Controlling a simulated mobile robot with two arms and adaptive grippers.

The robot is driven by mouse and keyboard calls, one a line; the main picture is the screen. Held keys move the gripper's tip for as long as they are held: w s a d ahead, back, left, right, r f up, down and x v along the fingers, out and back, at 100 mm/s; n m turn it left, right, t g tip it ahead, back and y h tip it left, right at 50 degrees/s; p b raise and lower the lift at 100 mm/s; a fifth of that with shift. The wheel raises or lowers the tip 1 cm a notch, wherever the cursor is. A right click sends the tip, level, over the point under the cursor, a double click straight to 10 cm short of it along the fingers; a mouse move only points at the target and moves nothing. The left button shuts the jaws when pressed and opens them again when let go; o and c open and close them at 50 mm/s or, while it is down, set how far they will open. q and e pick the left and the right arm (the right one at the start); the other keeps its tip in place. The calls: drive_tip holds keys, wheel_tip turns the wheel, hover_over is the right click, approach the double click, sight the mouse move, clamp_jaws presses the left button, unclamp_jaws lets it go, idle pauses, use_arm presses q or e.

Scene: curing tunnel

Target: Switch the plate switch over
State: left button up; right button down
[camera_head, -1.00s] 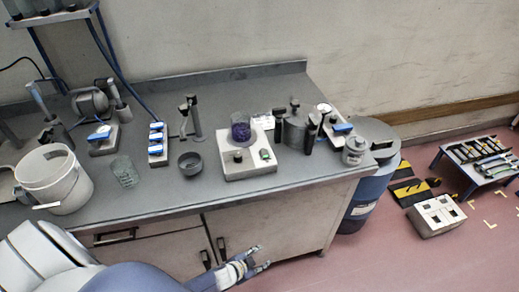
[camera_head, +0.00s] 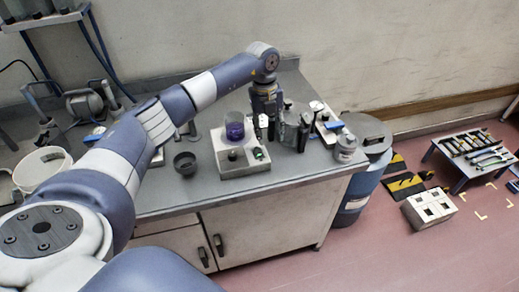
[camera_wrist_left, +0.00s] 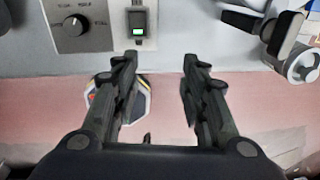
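The plate (camera_head: 243,174) is a pale box on the bench, with a beaker of purple liquid (camera_head: 234,128) on it. Its front has a round dark knob, also in the left wrist view (camera_wrist_left: 73,25), and a small dark plate switch (camera_head: 260,154) with a green light. The switch shows at the top of the left wrist view (camera_wrist_left: 138,20), just beyond the left fingertip. My left gripper (camera_head: 268,122) points down over the plate's right side. Its fingers stand apart with nothing between them in the left wrist view (camera_wrist_left: 160,62). My right gripper is out of view.
A dark bowl (camera_head: 185,163) stands left of the plate. A grey jar (camera_head: 346,148) and other dark items crowd its right side. The bench's front edge and cabinet doors lie below. A blue drum (camera_head: 358,195) stands at the bench's right end.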

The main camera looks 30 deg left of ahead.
sight(260, 155)
use_arm(q)
drive_tip(key=shift+n+y, duration=0.4)
drive_tip(key=shift+y, duration=0.2)
drive_tip(key=a+f+p, duration=0.1)
drive_tip(key=f, duration=0.1)
drive_tip(key=a+f+p, duration=0.1)
drive_tip(key=f, duration=0.2)
drive_tip(key=a+f+p, duration=0.1)
drive_tip(key=f, duration=0.2)
drive_tip(key=shift+s, duration=0.3)
drive_tip(key=shift+f, duration=0.65)
